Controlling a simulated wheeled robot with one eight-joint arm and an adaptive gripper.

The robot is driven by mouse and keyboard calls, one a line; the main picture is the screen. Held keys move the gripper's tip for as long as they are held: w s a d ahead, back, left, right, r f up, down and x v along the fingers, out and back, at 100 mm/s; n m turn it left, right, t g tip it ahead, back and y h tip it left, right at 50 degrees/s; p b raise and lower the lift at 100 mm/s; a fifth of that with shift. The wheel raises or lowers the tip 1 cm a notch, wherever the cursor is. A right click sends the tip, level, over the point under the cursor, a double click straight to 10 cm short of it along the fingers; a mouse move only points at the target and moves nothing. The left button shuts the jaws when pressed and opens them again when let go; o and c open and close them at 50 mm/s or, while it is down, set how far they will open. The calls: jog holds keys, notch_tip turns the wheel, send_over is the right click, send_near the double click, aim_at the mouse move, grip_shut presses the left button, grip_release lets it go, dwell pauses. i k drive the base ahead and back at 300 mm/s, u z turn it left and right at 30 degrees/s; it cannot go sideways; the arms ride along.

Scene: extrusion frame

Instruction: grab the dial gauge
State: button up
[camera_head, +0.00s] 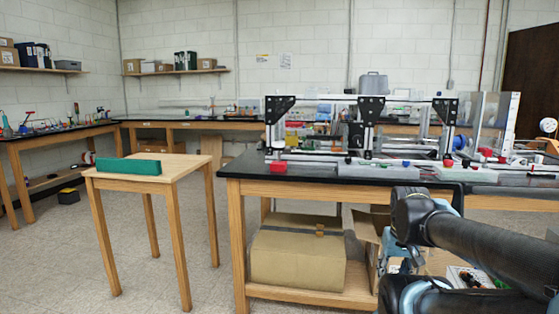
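I cannot make out a dial gauge for certain. The aluminium extrusion frame (310,102) stands on the black-topped bench (240,170), with black corner plates and a dark upright bracket at its middle. Several small parts lie along its base, too small to name, among them a red block (277,167) at the left end and a red piece (447,163) to the right. My dark arm reaches in from the lower right, in front of the bench. My gripper is not recognisable in this view, so its opening and any contents are hidden.
A small wooden table (185,170) with a green box (128,166) stands left of the bench. A large cardboard box (297,257) sits on the bench's lower shelf. Floor (60,270) is clear at the left. Other benches line the walls.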

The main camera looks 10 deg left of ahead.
aim_at(278, 166)
jog(key=k, duration=1.25)
jog(key=u, duration=0.6)
jog(key=i, duration=1.7)
jog(key=z, duration=0.55)
